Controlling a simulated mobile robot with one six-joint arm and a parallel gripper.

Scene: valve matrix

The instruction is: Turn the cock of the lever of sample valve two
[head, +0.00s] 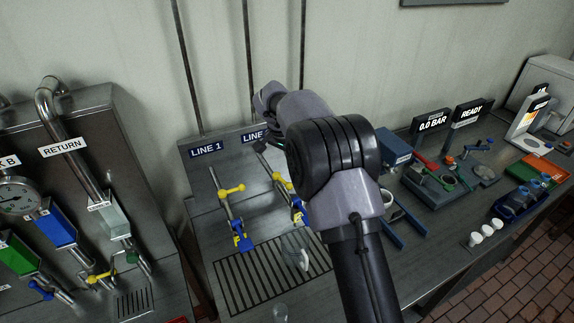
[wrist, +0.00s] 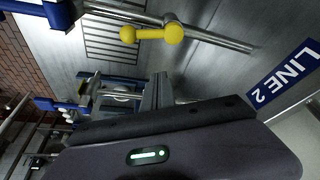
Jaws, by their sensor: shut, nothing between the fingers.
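The line 2 sample valve has a yellow lever with round ends (head: 283,181) on a slanted metal pipe, partly behind my arm in the head view. In the head view my arm hides most of the gripper.
The line 1 valve with its own yellow lever (head: 232,190) stands to the left, under the LINE 1 label (head: 206,149). A drain grate (head: 262,280) with a clear glass (head: 297,250) lies in front. Displays and tools crowd the bench at right.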

